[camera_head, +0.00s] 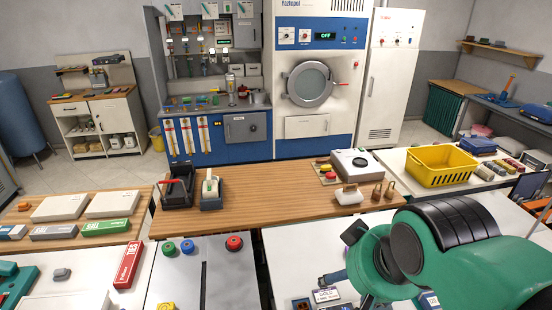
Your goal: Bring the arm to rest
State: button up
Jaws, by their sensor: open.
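My arm shows at the lower right, in front of the white counter. I see its green and black links, with a large rounded joint and dark round faces on its left side. The links cover part of the white counter (300,250) and some small items behind them. I cannot make out the fingers of my gripper in this view, and I see nothing held.
A wooden counter (250,225) crosses the middle, with black holders (178,190) and a white box device (355,165). A yellow basket (440,168) stands at right. A blue and white machine (318,75) stands behind.

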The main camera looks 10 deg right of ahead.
notch_tip(320, 180, down, 7)
jog(key=b, duration=0.6)
jog(key=shift+r, duration=0.1)
